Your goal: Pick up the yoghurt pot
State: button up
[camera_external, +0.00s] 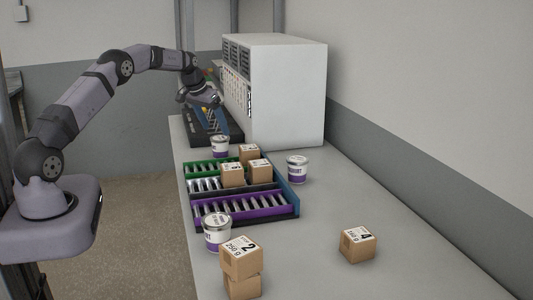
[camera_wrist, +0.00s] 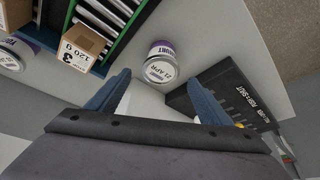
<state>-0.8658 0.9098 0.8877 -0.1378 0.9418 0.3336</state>
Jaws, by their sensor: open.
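Three white yoghurt pots with purple bands stand on the bench in the external view. The far pot (camera_external: 220,147) is by the far end of the roller rack, another pot (camera_external: 297,169) is right of the rack, and a near pot (camera_external: 217,231) is at its front. My gripper (camera_external: 219,124) is above and beyond the far pot. In the wrist view, a pot with a date lid (camera_wrist: 160,64) shows just beyond the blue fingers of my open gripper (camera_wrist: 158,82), apart from them. Another pot (camera_wrist: 11,54) is partly cut off at the left edge.
The roller rack (camera_external: 292,198) has green, grey and purple lanes, with several cardboard boxes (camera_external: 232,176) on it. Two stacked boxes (camera_external: 240,259) and one lone box (camera_external: 357,246) stand nearer. A white cabinet (camera_external: 290,95) rises beside a black unit (camera_wrist: 235,93). The right bench is mostly clear.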

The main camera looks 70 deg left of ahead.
aim_at(219, 137)
jog(key=shift+p+x, duration=1.95)
jog(key=shift+x, duration=1.75)
jog(key=shift+s, duration=0.1)
jog(key=shift+a+r, duration=0.1)
jog(key=c, duration=1.1)
